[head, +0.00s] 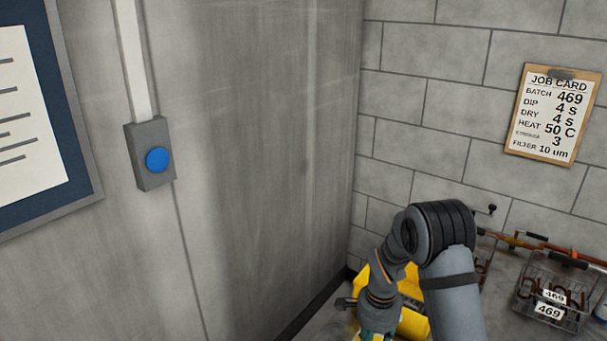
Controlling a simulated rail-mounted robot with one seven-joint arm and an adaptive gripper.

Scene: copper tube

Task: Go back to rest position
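My arm reaches in from the bottom edge, right of centre, and bends at a dark joint. From there its wrist points down and left, in front of a yellow object (410,322). The wrist runs out at the bottom edge, where a little teal shows. My gripper's fingers are not visible, so whether they are open or hold anything does not show.
A blue button (157,160) on a grey box is on the left wall. A job card (556,114) hangs on the block wall. At lower right, a wire basket (523,306) tagged 469 is near an orange-brown pipe (590,261).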

